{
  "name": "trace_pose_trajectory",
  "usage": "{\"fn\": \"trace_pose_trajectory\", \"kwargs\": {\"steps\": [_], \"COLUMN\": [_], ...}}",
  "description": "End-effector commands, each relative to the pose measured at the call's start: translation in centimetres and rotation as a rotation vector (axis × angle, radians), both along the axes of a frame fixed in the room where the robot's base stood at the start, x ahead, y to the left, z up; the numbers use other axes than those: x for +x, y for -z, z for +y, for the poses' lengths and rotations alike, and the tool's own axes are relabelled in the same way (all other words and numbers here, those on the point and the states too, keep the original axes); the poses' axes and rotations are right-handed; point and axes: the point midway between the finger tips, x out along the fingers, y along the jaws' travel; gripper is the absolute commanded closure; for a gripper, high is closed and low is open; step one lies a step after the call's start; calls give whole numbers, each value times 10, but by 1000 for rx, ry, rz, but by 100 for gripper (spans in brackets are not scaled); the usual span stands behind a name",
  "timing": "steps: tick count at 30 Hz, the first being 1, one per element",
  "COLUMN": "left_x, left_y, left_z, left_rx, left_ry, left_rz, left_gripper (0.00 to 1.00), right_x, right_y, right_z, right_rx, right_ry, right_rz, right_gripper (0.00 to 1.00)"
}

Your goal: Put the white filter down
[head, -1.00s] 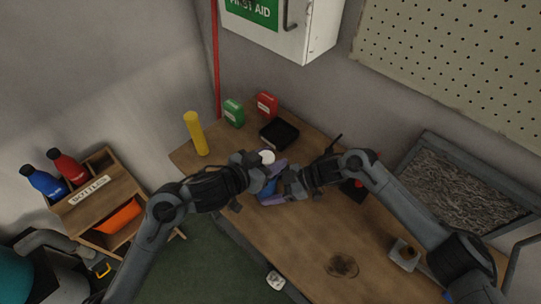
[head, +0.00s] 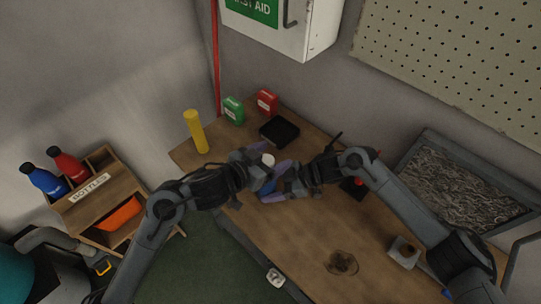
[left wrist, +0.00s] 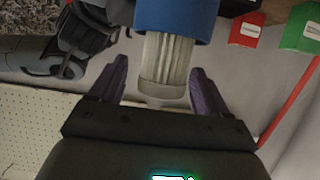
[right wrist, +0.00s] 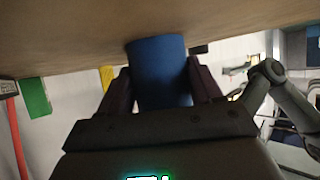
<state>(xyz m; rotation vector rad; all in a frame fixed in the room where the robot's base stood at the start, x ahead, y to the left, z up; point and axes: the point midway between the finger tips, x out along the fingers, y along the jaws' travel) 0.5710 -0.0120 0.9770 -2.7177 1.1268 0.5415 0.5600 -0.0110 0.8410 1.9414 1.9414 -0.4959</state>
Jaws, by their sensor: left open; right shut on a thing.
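The white filter (left wrist: 167,62) is a pleated, pale cylinder with a smooth end cap. In the left wrist view it sticks out of a blue housing (left wrist: 178,18); whether it sits fully loose inside is hidden. My left gripper (left wrist: 160,72) is open, with its purple fingers on either side of the filter and visible gaps to it. The filter's white end shows in the head view (head: 268,160). My right gripper (right wrist: 160,78) is shut on the blue housing, which fills the space between its fingers in the right wrist view (right wrist: 158,62).
A black tray (head: 279,131), a green box (head: 233,111), a red box (head: 267,102) and a yellow cylinder (head: 195,132) stand at the table's far left. The wooden table (head: 310,235) is mostly clear toward the front. A small block (head: 404,252) lies at right.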

Motion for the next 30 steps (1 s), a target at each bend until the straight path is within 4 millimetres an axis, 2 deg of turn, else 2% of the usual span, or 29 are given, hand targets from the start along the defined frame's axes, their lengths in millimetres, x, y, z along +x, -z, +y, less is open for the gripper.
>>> {"fn": "trace_pose_trajectory", "kwargs": {"steps": [7,21,30], "left_x": [-8,-55,-66], "left_y": [0,1,0], "left_z": [9,56,66], "left_rx": [1,2,-1], "left_ry": [-1,-1,0], "left_rz": [-1,0,1], "left_gripper": [23,23,23], "right_x": [0,0,0], "right_y": [0,0,0], "right_z": [0,0,0], "right_rx": [1,1,1], "right_ry": [0,0,0], "right_rz": [0,0,0], "right_gripper": [52,52,52]}}
